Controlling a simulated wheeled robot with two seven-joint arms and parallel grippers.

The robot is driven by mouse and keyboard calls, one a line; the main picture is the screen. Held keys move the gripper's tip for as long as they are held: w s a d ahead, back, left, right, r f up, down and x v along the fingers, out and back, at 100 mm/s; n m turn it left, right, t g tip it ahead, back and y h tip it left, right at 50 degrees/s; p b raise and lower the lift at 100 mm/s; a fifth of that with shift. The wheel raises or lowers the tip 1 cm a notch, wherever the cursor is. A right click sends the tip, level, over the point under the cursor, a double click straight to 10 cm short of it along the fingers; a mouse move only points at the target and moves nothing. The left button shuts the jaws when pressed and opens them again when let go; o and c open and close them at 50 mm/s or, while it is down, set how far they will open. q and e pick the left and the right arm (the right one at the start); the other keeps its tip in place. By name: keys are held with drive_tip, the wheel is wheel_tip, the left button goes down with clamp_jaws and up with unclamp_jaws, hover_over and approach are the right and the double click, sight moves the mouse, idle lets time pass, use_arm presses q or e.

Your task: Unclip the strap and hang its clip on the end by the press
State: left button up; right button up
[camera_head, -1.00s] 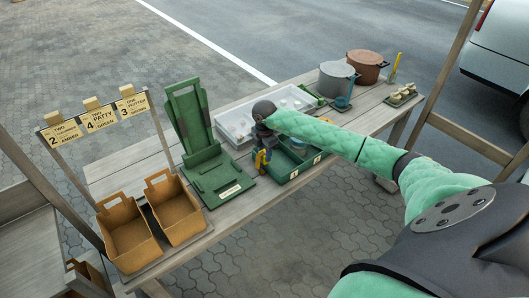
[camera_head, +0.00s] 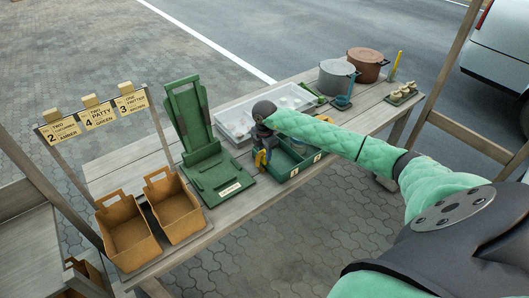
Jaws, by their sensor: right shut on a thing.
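The green press (camera_head: 205,160) stands on the table with its tall back plate tilted up. The green divided box (camera_head: 300,166) is just right of it. My right gripper (camera_head: 262,158) points down at the box's end nearest the press. It is shut on a small yellow piece (camera_head: 260,161), which looks like the strap's clip but is too small to be sure. The gripper and forearm hide part of the box. I cannot make out the strap itself. My left gripper is not in view.
Two brown bins (camera_head: 128,238) stand left of the press, under a sign rail with tags (camera_head: 100,114). A white tray (camera_head: 236,124) lies behind the box. A grey pot (camera_head: 336,78) and a brown pot (camera_head: 367,66) stand at the far right.

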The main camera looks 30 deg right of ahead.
drive_tip(key=shift+f, duration=0.1)
idle(0.3)
drive_tip(key=o, duration=1.4)
drive_tip(key=shift+o, duration=0.2)
drive_tip(key=shift+r+p, duration=1.25)
drive_tip(key=shift+r, duration=1.75)
